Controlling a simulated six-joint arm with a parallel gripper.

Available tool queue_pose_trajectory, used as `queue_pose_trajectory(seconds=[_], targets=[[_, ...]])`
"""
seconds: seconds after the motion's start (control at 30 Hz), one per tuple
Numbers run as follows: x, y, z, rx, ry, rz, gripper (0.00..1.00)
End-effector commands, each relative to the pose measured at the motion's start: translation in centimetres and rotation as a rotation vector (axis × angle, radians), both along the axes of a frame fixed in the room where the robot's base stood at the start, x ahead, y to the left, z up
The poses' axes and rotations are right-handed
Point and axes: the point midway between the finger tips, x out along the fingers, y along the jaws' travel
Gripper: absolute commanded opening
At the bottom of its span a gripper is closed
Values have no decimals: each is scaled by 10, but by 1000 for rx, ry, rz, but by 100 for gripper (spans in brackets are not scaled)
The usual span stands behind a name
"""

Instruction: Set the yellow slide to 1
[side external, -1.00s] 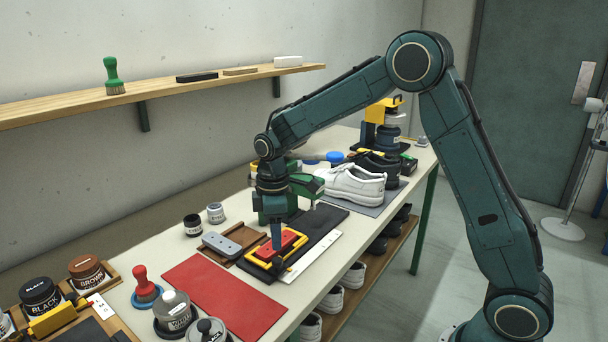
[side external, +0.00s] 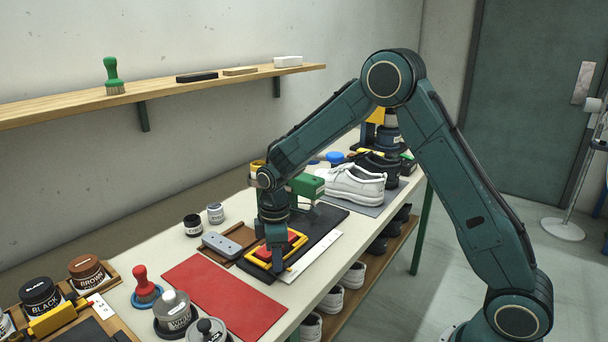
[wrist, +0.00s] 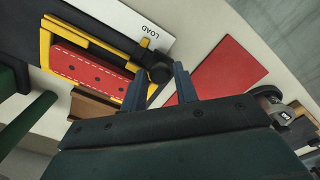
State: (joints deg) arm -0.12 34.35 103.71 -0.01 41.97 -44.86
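The yellow slide (side external: 298,249) is a yellow frame around a red stitched pad on the black board (side external: 322,222), beside a white strip (side external: 315,255). In the wrist view the slide (wrist: 45,50) shows at upper left, with a dark round knob (wrist: 160,72) at its end. The white strip (wrist: 118,18) there reads LOAD; I see no 1 on it. My gripper (side external: 276,268) is low at the slide's near end. In the wrist view my gripper (wrist: 160,70) is open, its fingers on either side of the knob. I cannot tell whether they touch it.
A red mat (side external: 225,297) lies left of the slide, and a grey block (side external: 222,245) on a brown tray behind it. A green device (side external: 307,184) and white shoes (side external: 355,183) stand to the right. Jars and a red-handled tool (side external: 141,281) crowd the left end.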

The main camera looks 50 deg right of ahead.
Motion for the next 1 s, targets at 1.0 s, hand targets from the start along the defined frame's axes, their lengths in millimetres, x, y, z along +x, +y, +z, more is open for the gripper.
queue_pose_trajectory(seconds=[1.0], targets=[[2,-110,1,-1,-4,-6,0]])
